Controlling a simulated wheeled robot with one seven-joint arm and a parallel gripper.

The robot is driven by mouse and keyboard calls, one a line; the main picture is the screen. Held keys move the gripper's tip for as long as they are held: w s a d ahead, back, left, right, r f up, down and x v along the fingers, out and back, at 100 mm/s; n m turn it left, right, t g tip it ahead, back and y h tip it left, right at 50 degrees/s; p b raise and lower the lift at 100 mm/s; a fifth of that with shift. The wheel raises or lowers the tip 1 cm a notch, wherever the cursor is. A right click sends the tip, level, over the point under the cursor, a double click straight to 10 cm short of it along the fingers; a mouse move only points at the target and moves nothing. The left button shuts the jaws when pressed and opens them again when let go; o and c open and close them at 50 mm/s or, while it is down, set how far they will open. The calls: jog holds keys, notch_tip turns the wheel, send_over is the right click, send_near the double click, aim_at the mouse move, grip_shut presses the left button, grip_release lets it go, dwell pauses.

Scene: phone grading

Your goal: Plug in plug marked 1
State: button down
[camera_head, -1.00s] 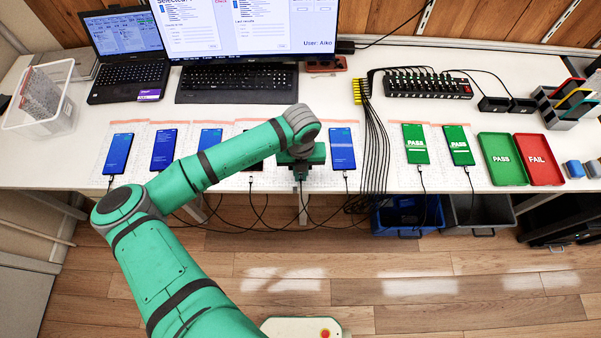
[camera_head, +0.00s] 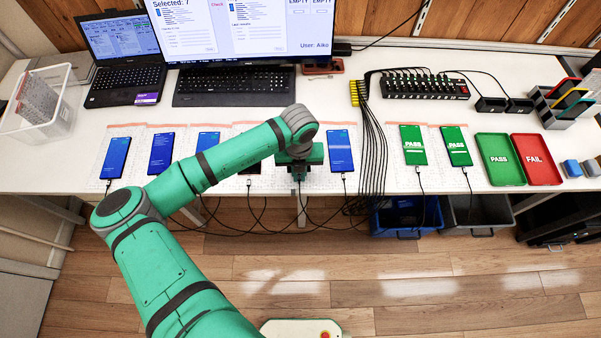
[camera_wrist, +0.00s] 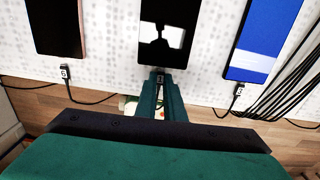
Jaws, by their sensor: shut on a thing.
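My gripper (camera_wrist: 160,92) is shut on a small dark plug with a pale label (camera_wrist: 160,78); the number is too small to read surely. The plug's tip is at the lower edge of a black-screened phone (camera_wrist: 168,30); I cannot tell whether it is inside the port. In the head view my gripper (camera_head: 299,172) is at the front edge of the table, and my arm hides most of this phone. Left of it, another dark phone (camera_wrist: 55,25) has a labelled plug (camera_wrist: 64,73) at its lower edge. Right of it, a blue-screened phone (camera_wrist: 262,38) has a labelled plug (camera_wrist: 240,90).
More blue-screened phones (camera_head: 115,158) lie left on the white table (camera_head: 300,112). Two green PASS phones (camera_head: 413,146) lie right, beside green (camera_head: 505,160) and red (camera_head: 539,160) trays. A black cable bundle (camera_head: 374,150) hangs over the table edge right of my gripper.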

aim_at(300, 180)
jog(key=shift+a, duration=0.1)
jog(key=shift+w, duration=0.1)
dwell(0.7)
jog(key=c, duration=1.8)
grip_release()
jog(key=shift+d, duration=0.2)
jog(key=shift+a+r, duration=0.25)
jog(key=shift+r, duration=0.3)
jog(key=shift+s+d+r, duration=0.1)
jog(key=shift+s+r, duration=0.2)
jog(key=shift+r, duration=0.7)
jog(key=shift+s+d+r, duration=0.1)
jog(key=shift+s+r, duration=0.15)
jog(key=shift+r, duration=0.7)
jog(key=shift+w+d, duration=0.1)
